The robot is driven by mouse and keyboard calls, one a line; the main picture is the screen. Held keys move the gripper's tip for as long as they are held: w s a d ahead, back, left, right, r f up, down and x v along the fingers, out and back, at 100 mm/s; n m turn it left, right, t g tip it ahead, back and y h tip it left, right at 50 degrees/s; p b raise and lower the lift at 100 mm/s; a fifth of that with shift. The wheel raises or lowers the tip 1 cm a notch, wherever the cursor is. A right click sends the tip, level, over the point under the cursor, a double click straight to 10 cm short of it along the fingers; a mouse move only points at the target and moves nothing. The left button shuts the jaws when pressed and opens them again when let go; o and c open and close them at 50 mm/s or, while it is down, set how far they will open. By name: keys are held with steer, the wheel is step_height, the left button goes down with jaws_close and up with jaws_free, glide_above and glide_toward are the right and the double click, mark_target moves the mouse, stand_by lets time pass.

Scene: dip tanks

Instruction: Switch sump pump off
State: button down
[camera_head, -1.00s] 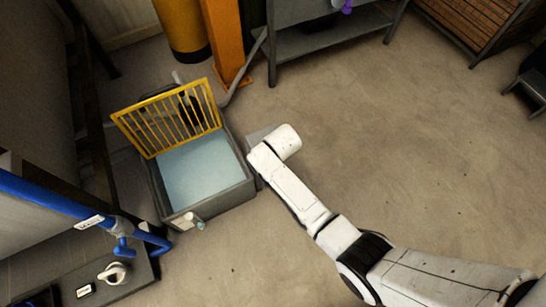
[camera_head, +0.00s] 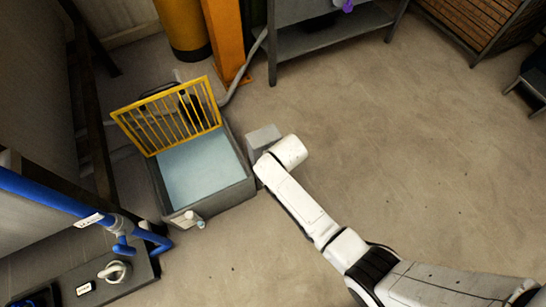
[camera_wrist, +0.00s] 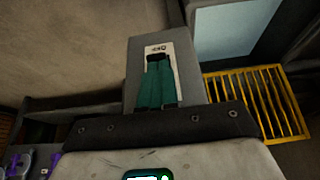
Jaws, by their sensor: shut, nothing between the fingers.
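The sump is a grey basin (camera_head: 228,192) with pale blue water, at the left of the head view; part of it also shows at the upper right of the wrist view. A grey box (camera_head: 263,137) stands against the sump's right side. In the wrist view the box (camera_wrist: 188,76) has a pale plate (camera_wrist: 158,50) with small dark markings that I cannot read. My gripper (camera_wrist: 158,66) has teal fingers, shut and empty, in front of this plate. They hide most of it, including any switch there. I cannot tell whether they touch it. In the head view my arm hides the fingers.
A yellow grate (camera_head: 168,116) stands tilted up at the sump's back edge. An orange post (camera_head: 225,40) and a grey table (camera_head: 325,42) stand behind. Blue pipe (camera_head: 45,196) and a dark plinth with a white handle (camera_head: 114,271) are at lower left. The floor at right is clear.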

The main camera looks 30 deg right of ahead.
steer(key=t+b, duration=0.2)
steer(key=s+f+t+b, duration=0.1)
steer(key=t+b, duration=0.1)
steer(key=b, duration=0.1)
steer(key=s+f+t+b, duration=0.1)
steer(key=b, duration=0.2)
steer(key=shift+f+t, duration=0.15)
steer(key=shift+t, duration=0.25)
steer(key=shift+w, duration=0.1)
steer(key=shift+w+r, duration=0.3)
steer(key=shift+w, duration=0.25)
steer(key=shift+s, duration=0.1)
